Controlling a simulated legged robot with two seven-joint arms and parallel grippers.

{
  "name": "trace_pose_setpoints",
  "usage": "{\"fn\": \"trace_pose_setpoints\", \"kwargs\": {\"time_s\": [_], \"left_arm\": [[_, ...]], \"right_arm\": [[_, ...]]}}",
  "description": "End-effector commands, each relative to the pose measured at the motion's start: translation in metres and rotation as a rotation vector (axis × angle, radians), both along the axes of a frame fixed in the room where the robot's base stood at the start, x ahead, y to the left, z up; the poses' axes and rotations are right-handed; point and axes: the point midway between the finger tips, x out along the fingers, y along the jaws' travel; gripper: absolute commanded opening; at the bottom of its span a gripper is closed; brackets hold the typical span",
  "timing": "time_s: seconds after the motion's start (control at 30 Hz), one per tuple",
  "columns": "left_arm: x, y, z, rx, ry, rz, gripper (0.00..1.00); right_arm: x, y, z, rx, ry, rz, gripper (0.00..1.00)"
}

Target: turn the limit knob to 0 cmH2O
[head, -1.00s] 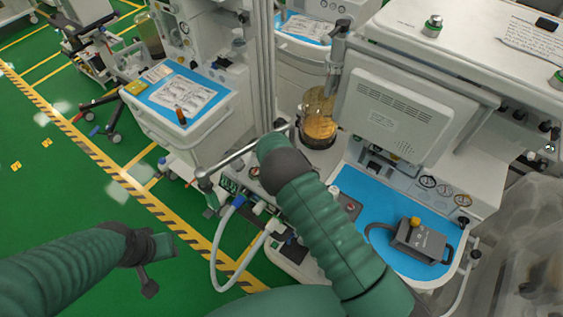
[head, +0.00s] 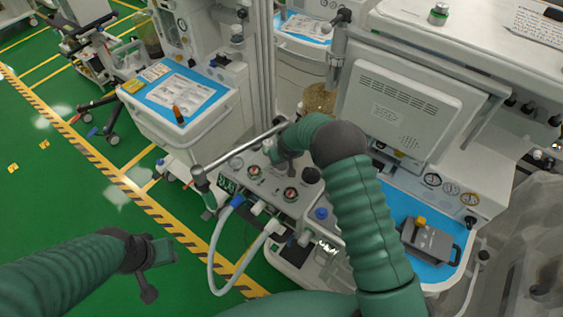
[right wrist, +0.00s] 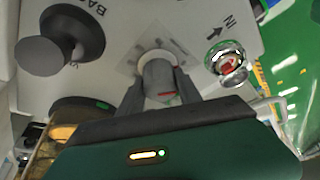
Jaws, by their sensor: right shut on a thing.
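The limit knob (right wrist: 158,75) is a small grey knob with a red mark, on a white base on the pale panel in the right wrist view. My right gripper (right wrist: 160,88) is shut on it, one finger on each side. The scale around the knob is too faint to read. In the head view my right gripper (head: 284,164) reaches down to the panel (head: 270,182) and largely hides the knob. My left gripper (head: 155,262) hangs over the green floor at the lower left, away from the carts; its finger opening is unclear.
A black lever marked BAG (right wrist: 72,35) and a chrome port (right wrist: 229,60) flank the knob. A rail (head: 240,150) crosses behind. A grey box (head: 430,242) lies on the blue mat.

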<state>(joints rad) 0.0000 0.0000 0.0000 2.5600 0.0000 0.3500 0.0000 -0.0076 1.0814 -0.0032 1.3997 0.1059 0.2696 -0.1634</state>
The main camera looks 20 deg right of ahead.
Motion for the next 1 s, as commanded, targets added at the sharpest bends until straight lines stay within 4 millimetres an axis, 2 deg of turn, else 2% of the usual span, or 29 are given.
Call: {"fn": "trace_pose_setpoints", "kwargs": {"time_s": [0.47, 0.5, 0.6, 0.63, 0.9, 1.0], "left_arm": [[0.0, 0.0, -0.0009, 0.0, 0.0, 0.0, 0.36], [0.0, 0.0, -0.0009, 0.0, 0.0, 0.0, 0.36], [0.0, 0.0, -0.001, 0.0, 0.0, 0.0, 0.36], [0.0, 0.0, -0.001, 0.0, 0.0, 0.0, 0.36], [0.0001, 0.0, -0.0012, 0.0, 0.0, 0.0, 0.36], [0.0, 0.0, -0.0022, 0.0, 0.0, 0.0, 0.36]], "right_arm": [[0.0032, -0.0008, 0.0034, -0.001, -0.009, 0.015, 0.01], [0.0031, -0.0008, 0.0033, -0.001, -0.009, 0.015, 0.46], [0.0024, -0.0006, 0.0025, -0.002, -0.007, 0.015, 0.59], [0.0021, -0.0005, 0.0023, -0.001, -0.006, 0.014, 0.63], [0.0009, -0.0002, 0.0013, 0.0, -0.003, 0.015, 0.63], [-0.0008, -0.0004, 0.0066, 0.0, -0.003, 0.015, 0.63]]}}
